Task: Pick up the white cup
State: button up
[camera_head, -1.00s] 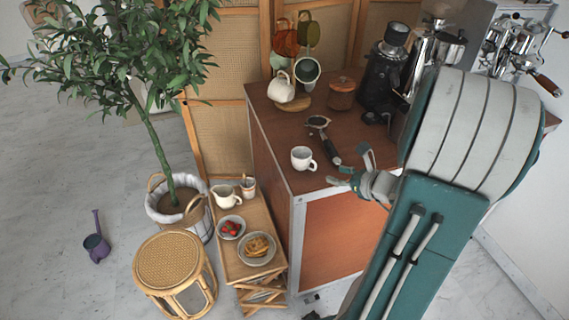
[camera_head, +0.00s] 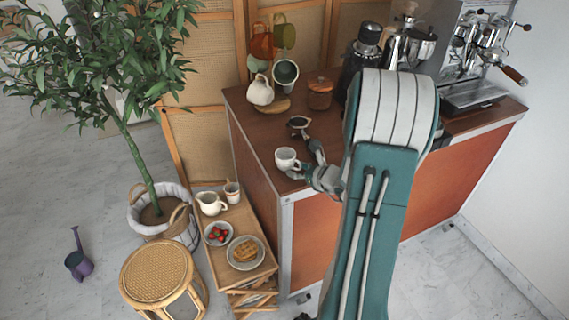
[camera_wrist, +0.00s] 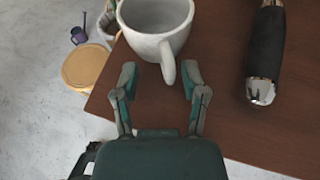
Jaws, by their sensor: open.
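The white cup (camera_head: 287,159) stands upright near the front left corner of the brown counter. In the wrist view the white cup (camera_wrist: 152,28) is just ahead of my gripper, with its handle pointing toward me. My gripper (camera_wrist: 160,76) is open, and its two fingers are on either side of the handle's lower end. I cannot tell whether a finger touches the cup. In the head view my gripper (camera_head: 297,173) is at the cup's near right side, and part of it is hidden by my arm.
A portafilter with a black handle (camera_wrist: 265,45) lies right of the cup. A mug tree with hanging cups (camera_head: 285,72), a wooden jar (camera_head: 320,93) and a grinder stand farther back. A low tray table (camera_head: 228,262) with a pitcher and food is left of the counter.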

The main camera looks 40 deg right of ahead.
jog(key=shift+w+d+f, duration=0.15)
jog(key=shift+w+d, duration=0.05)
jog(key=shift+d, duration=0.4)
jog(key=shift+a, duration=0.1)
grip_shut()
jog(key=shift+a, duration=0.3)
jog(key=shift+d, duration=0.1)
